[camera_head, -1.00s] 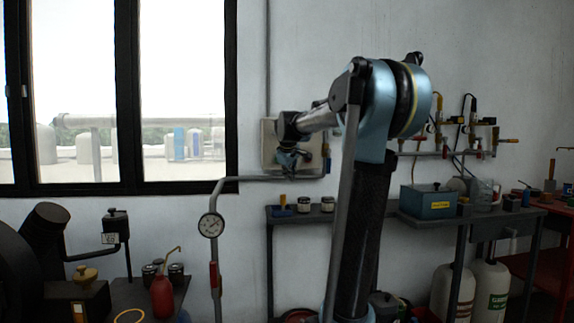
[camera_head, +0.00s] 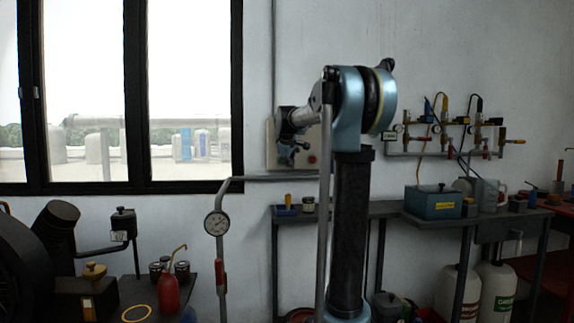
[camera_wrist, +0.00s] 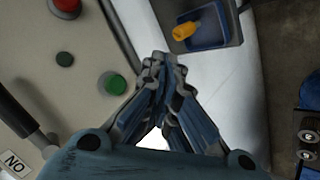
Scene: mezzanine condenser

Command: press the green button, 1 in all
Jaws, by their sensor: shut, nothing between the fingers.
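The green button (camera_wrist: 113,84) is a round cap on a pale control panel (camera_wrist: 75,100) in the wrist view. My gripper (camera_wrist: 160,62) is shut and empty, its fingertips just right of the green button in the picture, near the panel's edge. I cannot tell how far the tips stand from the panel's face. In the head view the panel (camera_head: 272,152) is on the wall right of the window, and my gripper (camera_head: 290,152) is in front of it. The green button is hidden there behind my arm.
A gauge pipe (camera_head: 215,224) stands left.

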